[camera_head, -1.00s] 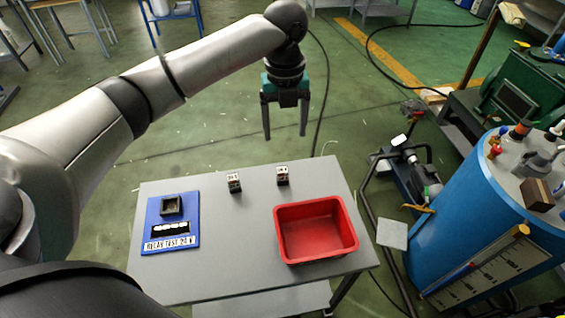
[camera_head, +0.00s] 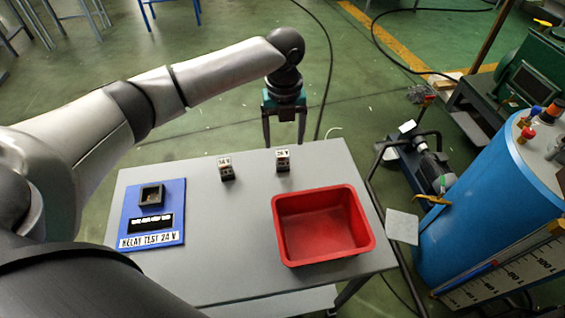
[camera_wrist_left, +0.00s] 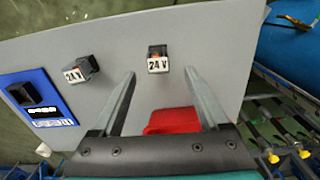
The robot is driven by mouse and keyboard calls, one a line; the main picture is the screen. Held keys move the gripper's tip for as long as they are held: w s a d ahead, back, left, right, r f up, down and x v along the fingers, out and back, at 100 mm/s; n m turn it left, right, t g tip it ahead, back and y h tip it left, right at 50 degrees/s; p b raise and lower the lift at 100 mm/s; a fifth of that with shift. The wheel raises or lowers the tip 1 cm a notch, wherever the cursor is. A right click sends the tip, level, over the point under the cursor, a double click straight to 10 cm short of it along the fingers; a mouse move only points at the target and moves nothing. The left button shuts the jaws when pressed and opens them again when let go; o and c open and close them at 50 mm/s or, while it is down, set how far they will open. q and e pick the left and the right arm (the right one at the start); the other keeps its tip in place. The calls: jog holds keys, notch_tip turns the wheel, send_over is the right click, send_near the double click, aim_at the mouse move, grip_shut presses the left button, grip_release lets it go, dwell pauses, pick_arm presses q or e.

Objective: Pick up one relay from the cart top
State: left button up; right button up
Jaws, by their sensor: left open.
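Two small dark relays with white labels stand on the grey cart top (camera_head: 215,225). The left relay (camera_head: 226,168) and the right relay (camera_head: 283,160) are near the far edge. In the left wrist view, the left relay (camera_wrist_left: 80,70) and the right relay (camera_wrist_left: 157,60) both show "24 V" labels. My left gripper (camera_head: 285,143) is open and empty, its fingers pointing down at the far edge, behind the right relay in the head view. In the left wrist view the right relay appears beyond the gap between the open fingers (camera_wrist_left: 158,90), apart from them. My right gripper is not in view.
A red bin (camera_head: 323,226) stands on the right of the cart top. A blue relay test panel (camera_head: 153,213) with a dark socket lies on the left. A blue tank (camera_head: 490,210) and a pump (camera_head: 430,170) stand right of the cart. The middle of the top is clear.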

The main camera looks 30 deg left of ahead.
aim_at(282, 153)
pick_arm(q)
notch_tip(282, 153, down, 6)
jog(key=shift+s+a+f+b, duration=0.1)
jog(key=shift+a+b, duration=0.05)
jog(key=shift+b, duration=0.8)
jog(key=shift+f, duration=0.15)
jog(key=c, duration=1.2)
grip_shut()
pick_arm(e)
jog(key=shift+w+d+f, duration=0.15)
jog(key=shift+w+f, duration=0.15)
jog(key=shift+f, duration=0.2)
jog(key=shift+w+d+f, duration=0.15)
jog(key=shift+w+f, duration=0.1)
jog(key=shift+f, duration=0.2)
